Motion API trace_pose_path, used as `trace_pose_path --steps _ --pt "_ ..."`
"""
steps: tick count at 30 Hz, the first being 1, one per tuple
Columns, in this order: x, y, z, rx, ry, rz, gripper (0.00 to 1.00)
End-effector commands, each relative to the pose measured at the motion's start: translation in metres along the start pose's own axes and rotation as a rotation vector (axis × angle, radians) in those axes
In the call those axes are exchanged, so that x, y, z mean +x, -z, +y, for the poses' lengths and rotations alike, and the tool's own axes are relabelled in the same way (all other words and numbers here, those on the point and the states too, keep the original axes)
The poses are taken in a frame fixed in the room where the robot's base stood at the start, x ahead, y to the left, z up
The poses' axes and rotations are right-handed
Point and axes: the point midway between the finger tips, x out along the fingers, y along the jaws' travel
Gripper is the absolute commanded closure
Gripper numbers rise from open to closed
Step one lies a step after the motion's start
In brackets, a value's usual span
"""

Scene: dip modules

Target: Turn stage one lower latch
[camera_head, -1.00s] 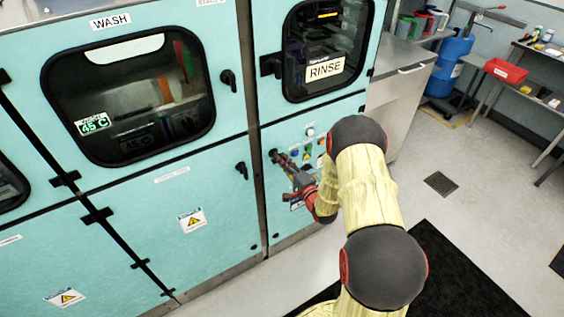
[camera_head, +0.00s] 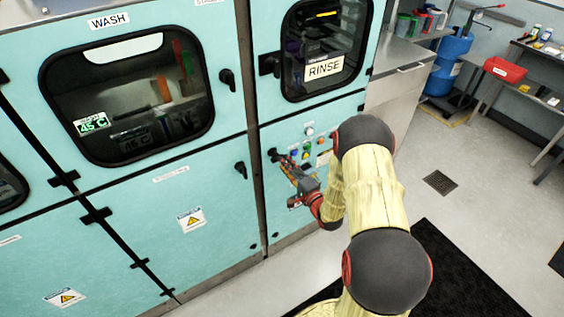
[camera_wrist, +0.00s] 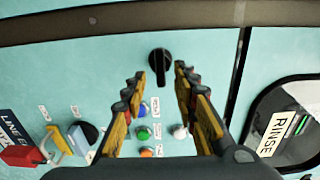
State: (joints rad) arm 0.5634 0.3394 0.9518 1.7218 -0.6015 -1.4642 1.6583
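The lower wash door, left of the rinse column, bears a black latch (camera_head: 240,170). Another black latch (camera_head: 273,155) sits at the left edge of the button panel below the RINSE window. In the wrist view a black latch (camera_wrist: 160,62) lies just beyond and between my fingertips, its handle running up and down the picture. It appears to be the one on the button panel. My gripper (camera_head: 287,162) is open and empty in front of that panel, also seen in the wrist view (camera_wrist: 160,78). No contact with the latch shows. Which latch is stage one is not readable.
Coloured buttons (camera_wrist: 146,132) lie between and below my fingers. A red padlock-like piece (camera_wrist: 20,155) and a dark rotary switch (camera_wrist: 88,132) are at lower left. The RINSE window (camera_head: 325,50) is above the panel. Open floor (camera_head: 405,180) lies right.

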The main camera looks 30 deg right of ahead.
Motion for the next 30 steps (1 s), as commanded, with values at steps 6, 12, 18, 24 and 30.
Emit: trace_pose_path --steps 6,12,18,24,30 --pt "-0.047 0.002 0.000 0.001 0.000 0.004 0.71" --pt "-0.077 0.002 0.000 0.001 0.000 0.003 0.71" --pt "-0.088 0.001 0.000 0.000 0.000 0.001 0.71" --pt "-0.089 0.000 0.000 0.000 0.000 0.000 0.71" --pt "-0.089 0.000 0.000 0.000 0.000 0.000 0.71"
